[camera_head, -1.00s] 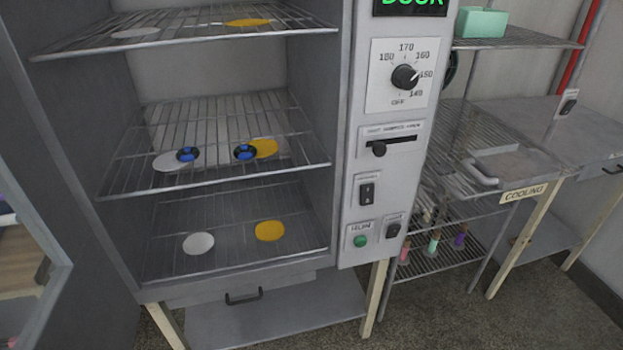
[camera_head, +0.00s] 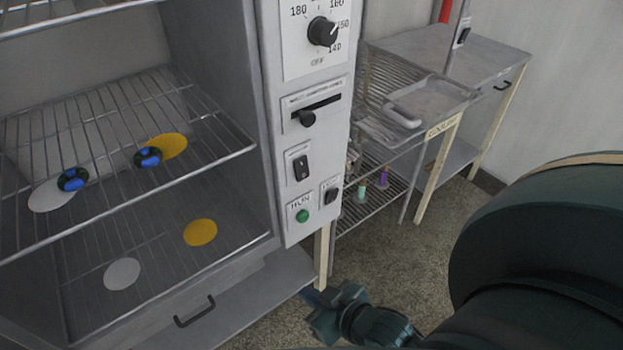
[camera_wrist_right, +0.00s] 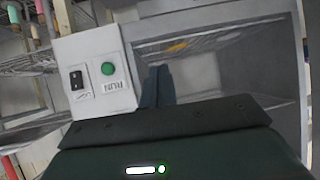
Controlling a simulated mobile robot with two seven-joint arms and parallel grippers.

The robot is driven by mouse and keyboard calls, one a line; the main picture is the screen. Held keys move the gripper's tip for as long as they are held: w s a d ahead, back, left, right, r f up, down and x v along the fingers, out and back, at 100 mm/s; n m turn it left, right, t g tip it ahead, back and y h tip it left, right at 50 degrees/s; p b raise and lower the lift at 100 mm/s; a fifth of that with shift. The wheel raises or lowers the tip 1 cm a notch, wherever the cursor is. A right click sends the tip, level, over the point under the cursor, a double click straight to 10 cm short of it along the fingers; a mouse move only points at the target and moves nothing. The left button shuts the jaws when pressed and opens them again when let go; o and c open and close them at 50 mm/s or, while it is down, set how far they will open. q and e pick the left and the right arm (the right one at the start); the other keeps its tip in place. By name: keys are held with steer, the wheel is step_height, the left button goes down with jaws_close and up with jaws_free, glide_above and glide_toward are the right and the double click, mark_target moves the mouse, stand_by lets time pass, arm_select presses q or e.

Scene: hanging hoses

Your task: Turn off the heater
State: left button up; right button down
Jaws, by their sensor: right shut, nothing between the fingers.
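The heater's control panel (camera_head: 290,110) is a grey column right of an open oven chamber. Its black dial (camera_head: 322,32) points near 150, with OFF marked below. Below are a slider (camera_head: 308,118), a black rocker switch (camera_head: 301,168), a green RUN button (camera_head: 302,215) and a second rocker (camera_head: 331,195). My right gripper (camera_head: 312,298) is shut and empty, low in front of and below the panel. In the right wrist view, the shut fingers (camera_wrist_right: 158,86) show beside the green button (camera_wrist_right: 108,68) and a rocker (camera_wrist_right: 77,81); I cannot tell any contact. My left gripper is out of view.
A cooling rack (camera_head: 400,100) and a table (camera_head: 470,60) stand to the right. Open floor (camera_head: 430,240) lies before them. My right arm covers the lower right.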

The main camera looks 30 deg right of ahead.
mark_target(304, 175)
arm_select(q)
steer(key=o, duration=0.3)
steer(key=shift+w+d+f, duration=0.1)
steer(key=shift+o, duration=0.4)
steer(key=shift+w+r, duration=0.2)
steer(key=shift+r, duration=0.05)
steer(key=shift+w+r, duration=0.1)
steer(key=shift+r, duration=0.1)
arm_select(e)
steer(key=w+d+r+m+t+h, duration=0.1)
steer(key=w+d+r+t, duration=0.3)
steer(key=d+r, duration=0.9)
steer(key=shift+w+d+r+m+h, duration=0.15)
steer(key=shift+w+r+m+h, duration=0.05)
steer(key=shift+m+h, duration=0.1)
steer(key=x, duration=1.4)
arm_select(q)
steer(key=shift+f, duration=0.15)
